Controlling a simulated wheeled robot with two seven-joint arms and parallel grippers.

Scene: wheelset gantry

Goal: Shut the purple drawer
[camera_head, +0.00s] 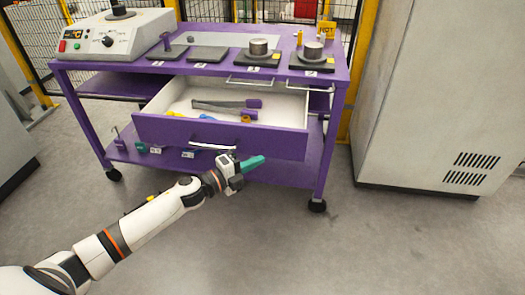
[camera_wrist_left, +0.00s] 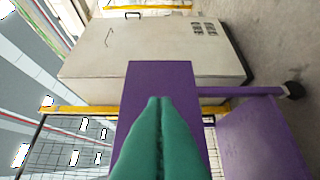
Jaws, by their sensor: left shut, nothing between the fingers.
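The purple drawer (camera_head: 180,133) is pulled out of the purple cart in the head view, its white inside showing tools. A pale bar handle (camera_head: 212,147) runs across its front. My left gripper (camera_head: 252,163), with green fingers, is shut and empty in front of the drawer's front panel, just right of the handle. In the left wrist view the shut green fingers (camera_wrist_left: 160,105) point over a purple panel (camera_wrist_left: 160,75), which looks like the drawer front. I cannot tell whether they touch it. My right gripper is not in view.
The cart's purple top (camera_head: 110,63) carries a control box (camera_head: 115,35) and metal weights (camera_head: 259,46) on dark plates. Small items lie on the lower shelf. A large pale cabinet (camera_head: 435,100) stands at the right. The grey floor (camera_head: 400,250) in front is clear.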

